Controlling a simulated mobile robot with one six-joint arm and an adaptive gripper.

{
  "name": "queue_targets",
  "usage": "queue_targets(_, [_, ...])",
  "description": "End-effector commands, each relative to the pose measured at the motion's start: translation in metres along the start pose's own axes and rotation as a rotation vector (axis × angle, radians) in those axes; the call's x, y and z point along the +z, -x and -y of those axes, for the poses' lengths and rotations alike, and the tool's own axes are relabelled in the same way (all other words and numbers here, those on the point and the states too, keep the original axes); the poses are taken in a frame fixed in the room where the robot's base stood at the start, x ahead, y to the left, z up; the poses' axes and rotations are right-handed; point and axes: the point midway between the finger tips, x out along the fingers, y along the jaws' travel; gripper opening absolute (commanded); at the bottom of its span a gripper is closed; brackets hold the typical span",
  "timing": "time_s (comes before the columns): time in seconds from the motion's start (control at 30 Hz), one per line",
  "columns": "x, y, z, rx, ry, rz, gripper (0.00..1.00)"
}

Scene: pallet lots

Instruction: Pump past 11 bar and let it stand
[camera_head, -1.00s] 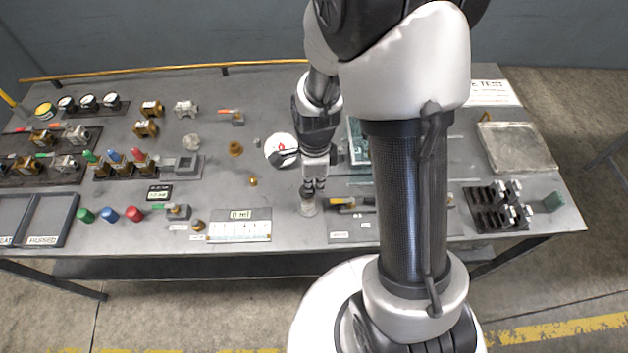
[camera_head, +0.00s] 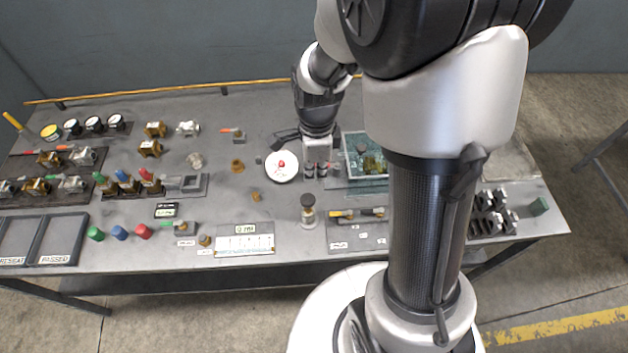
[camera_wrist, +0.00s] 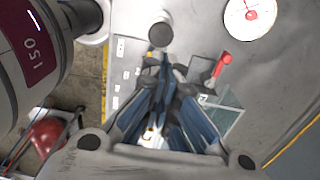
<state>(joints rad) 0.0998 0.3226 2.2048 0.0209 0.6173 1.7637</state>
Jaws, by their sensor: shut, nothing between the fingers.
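The pump (camera_head: 308,212) stands upright near the bench's front edge, with a dark round knob on top. In the wrist view the dark knob (camera_wrist: 160,34) is just beyond my fingers. My gripper (camera_head: 316,172) is shut and empty, behind the pump and apart from it in the head view. The white round gauge (camera_head: 282,167) with a red centre lies left of my gripper; it also shows in the wrist view (camera_wrist: 248,14). Its reading is too small to tell. A clear tank (camera_head: 352,150) with a brass part inside stands right of my gripper, partly hidden by my arm.
A red-handled lever (camera_wrist: 223,62) shows right of my fingers in the wrist view. A plate with yellow-handled fittings (camera_head: 345,235) lies right of the pump. A white scale card (camera_head: 244,243) lies to its left. Valves and coloured caps crowd the bench's left side.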

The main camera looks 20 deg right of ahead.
Motion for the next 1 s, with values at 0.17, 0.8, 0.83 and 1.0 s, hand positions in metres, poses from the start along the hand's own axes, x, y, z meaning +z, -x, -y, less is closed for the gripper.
queue_targets(0.17, [0.000, 0.018, 0.000, -0.001, 0.001, 0.000, 0.00])
queue_targets(0.8, [0.000, 0.019, 0.000, 0.000, 0.001, 0.000, 0.00])
queue_targets(0.83, [0.000, 0.019, 0.000, 0.000, 0.001, 0.000, 0.00])
queue_targets(1.0, [0.000, 0.019, 0.000, 0.000, 0.001, 0.000, 0.00])
